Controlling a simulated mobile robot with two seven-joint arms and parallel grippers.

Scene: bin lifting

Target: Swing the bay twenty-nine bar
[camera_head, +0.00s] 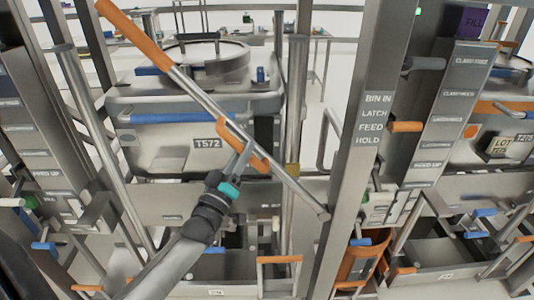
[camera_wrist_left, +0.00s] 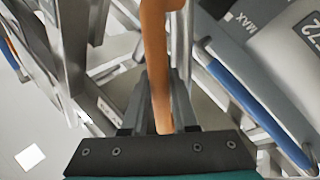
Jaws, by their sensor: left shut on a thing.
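A long grey bar (camera_head: 195,93) with an orange end sleeve (camera_head: 132,35) runs diagonally from the upper left down to the lower right, in front of a bin marked T572. An orange grip (camera_head: 257,162) lies along its middle. My left gripper (camera_head: 243,150) comes up from below and is shut on this orange grip. In the left wrist view the orange grip (camera_wrist_left: 155,50) runs down between the two fingers of my left gripper (camera_wrist_left: 160,103). I cannot read a bay number on the bar. My right gripper is not in view.
The grey bin marked T572 (camera_head: 165,160) stands behind the bar, with a blue strip. A steel post (camera_head: 368,120) labelled BIN IN, LATCH, FEED, HOLD rises to the right. Labelled columns stand at both sides. Troughs with orange and blue handles lie below.

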